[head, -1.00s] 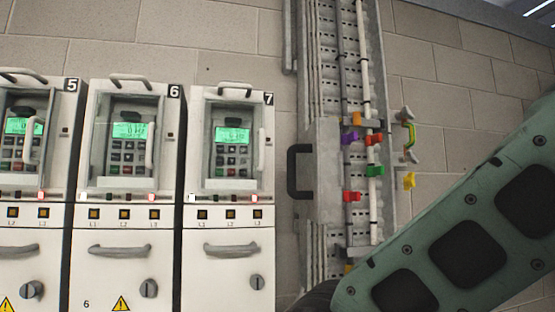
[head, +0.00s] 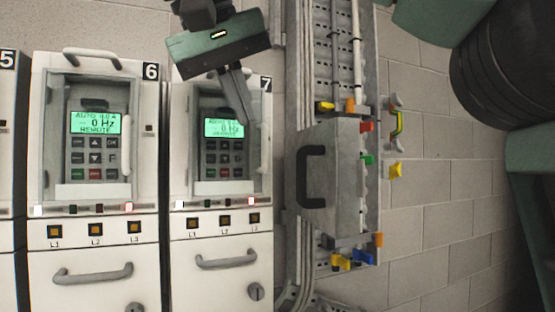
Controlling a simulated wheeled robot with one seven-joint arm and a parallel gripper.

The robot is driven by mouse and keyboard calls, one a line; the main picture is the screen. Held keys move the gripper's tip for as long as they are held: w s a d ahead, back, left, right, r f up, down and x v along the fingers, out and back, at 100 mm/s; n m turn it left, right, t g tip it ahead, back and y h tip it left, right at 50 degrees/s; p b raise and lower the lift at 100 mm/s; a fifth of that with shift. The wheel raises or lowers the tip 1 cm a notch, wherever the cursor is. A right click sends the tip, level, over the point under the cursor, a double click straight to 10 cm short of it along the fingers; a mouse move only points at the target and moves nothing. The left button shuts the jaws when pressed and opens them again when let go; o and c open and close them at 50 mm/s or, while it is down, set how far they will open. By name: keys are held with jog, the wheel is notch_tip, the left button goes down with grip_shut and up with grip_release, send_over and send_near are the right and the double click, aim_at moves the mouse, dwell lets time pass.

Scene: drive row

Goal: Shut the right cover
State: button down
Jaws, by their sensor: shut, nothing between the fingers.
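Drive 7 (head: 178,130) is the rightmost drive unit and drive 6 (head: 38,190) stands to its left. I cannot tell whether a clear cover lies over either keypad. A grey cover plate (head: 345,190) with a dark handle (head: 311,177) sits across the cable channel, right of drive 7; I cannot tell how it is hinged. My gripper (head: 244,118) is shut and empty, in front of drive 7's upper part, hiding its top and part of its screen.
The cable channel (head: 318,60) runs upright beside drive 7, with coloured clips. A yellow-green clip (head: 397,125) and a yellow clip (head: 395,170) stick out on its right. Brick wall (head: 430,230) lies bare beyond. My arm links fill the upper right.

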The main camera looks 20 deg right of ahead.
aim_at(302, 174)
jog(key=w+d+f+b, duration=0.1)
jog(key=w+d+f, duration=0.2)
jog(key=d+f, duration=0.5)
jog(key=shift+w+d, duration=0.25)
jog(key=shift+w, duration=0.15)
